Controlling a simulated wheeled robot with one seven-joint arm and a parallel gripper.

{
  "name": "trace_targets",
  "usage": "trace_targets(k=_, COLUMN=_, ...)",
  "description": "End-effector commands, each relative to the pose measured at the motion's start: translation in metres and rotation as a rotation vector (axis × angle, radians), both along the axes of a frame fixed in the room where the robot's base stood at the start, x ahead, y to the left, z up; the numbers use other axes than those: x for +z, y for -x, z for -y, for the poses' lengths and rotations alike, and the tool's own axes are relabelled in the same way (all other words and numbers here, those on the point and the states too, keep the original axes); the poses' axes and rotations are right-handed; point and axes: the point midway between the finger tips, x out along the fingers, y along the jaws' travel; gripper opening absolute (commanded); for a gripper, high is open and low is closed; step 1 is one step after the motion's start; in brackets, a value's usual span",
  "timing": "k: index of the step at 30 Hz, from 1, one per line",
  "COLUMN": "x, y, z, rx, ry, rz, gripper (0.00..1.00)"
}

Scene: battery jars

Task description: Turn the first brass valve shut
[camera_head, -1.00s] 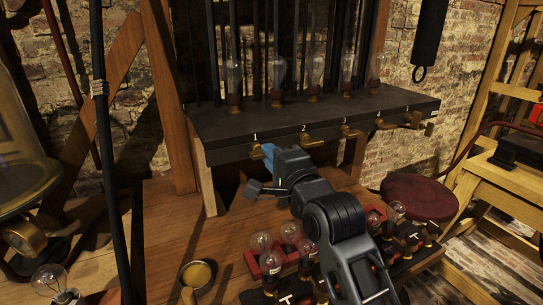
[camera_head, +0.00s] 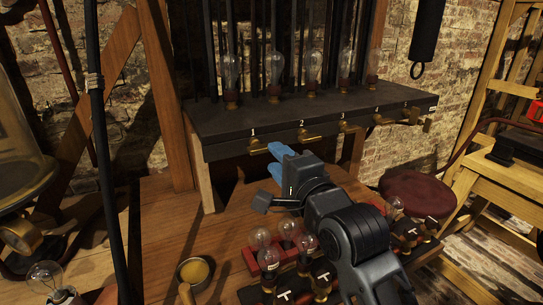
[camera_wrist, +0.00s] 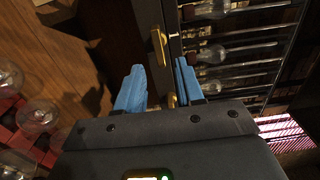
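The first brass valve (camera_head: 257,147) sits under label 1 on the front edge of the dark shelf. Its handle lies roughly along the edge, its right part close to or behind my blue fingers. My gripper (camera_head: 272,159) is open just below and right of it, fingers pointing left towards it. In the wrist view, a brass handle, apparently the first valve (camera_wrist: 158,48), lies beyond the fingertips. My gripper (camera_wrist: 162,78) shows a clear gap there between its two fingers. More brass (camera_wrist: 171,99) shows between the fingers, probably the second valve. I cannot tell whether the fingers touch anything.
Glass bulbs (camera_head: 268,258) in red holders stand on the wooden table below my arm. A cup (camera_head: 194,272) stands front left. A dark pole crosses the left side.

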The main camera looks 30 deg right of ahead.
Motion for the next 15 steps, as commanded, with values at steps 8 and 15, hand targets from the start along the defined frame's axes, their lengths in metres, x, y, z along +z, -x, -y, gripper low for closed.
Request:
trace_targets(k=8, x=-0.001, y=0.031, z=0.0, rx=-0.001, ry=-0.001, rz=0.0, gripper=0.37)
trace_targets(k=15, x=0.0, y=0.034, z=0.0, rx=0.0, ry=-0.001, rz=0.0, gripper=0.37)
